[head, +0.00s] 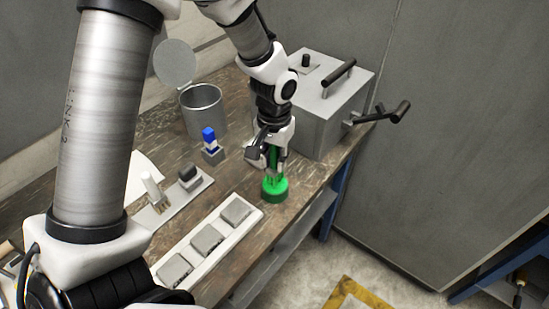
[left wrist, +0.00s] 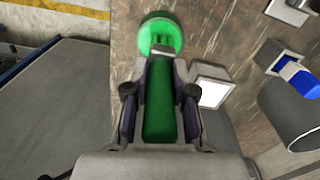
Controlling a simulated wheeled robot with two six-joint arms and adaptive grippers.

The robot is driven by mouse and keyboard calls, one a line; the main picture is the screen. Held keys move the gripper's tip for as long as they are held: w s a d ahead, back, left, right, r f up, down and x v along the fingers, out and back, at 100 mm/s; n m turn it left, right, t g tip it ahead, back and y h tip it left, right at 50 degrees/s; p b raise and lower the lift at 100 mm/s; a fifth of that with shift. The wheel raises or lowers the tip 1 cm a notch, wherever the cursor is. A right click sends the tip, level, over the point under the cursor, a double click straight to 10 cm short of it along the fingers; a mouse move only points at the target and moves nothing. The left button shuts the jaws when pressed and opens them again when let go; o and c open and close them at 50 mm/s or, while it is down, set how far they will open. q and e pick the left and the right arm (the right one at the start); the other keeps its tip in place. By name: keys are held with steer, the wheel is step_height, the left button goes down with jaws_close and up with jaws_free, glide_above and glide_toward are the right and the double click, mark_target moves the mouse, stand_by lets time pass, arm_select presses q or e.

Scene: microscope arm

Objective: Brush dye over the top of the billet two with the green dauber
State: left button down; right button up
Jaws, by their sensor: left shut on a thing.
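My left gripper (head: 267,160) is shut on the green dauber (head: 274,164), which it holds upright. In the left wrist view the dauber's green handle (left wrist: 160,108) lies between the fingers (left wrist: 160,95). A round green pot (head: 274,190) stands on the bench directly under the gripper and also shows in the left wrist view (left wrist: 160,32). I cannot tell whether the dauber's lower end is inside it. Three grey square billets lie in a row on a pale tray (head: 221,256). The middle billet (head: 207,239) is probably billet two; no label is readable. My right gripper is not in view.
A blue-topped item (head: 209,138) stands in a small grey block behind the gripper. A stand (head: 173,204) with a black knob and a pale brush-like piece is left. A metal canister (head: 203,110) with raised lid and a grey box (head: 328,100) with black handles stand behind.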

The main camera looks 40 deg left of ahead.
arm_select(q)
step_height(320, 180, up, 5)
steer(key=p, duration=0.4)
steer(key=shift+r, duration=0.15)
steer(key=shift+s, duration=0.1)
stand_by(0.4)
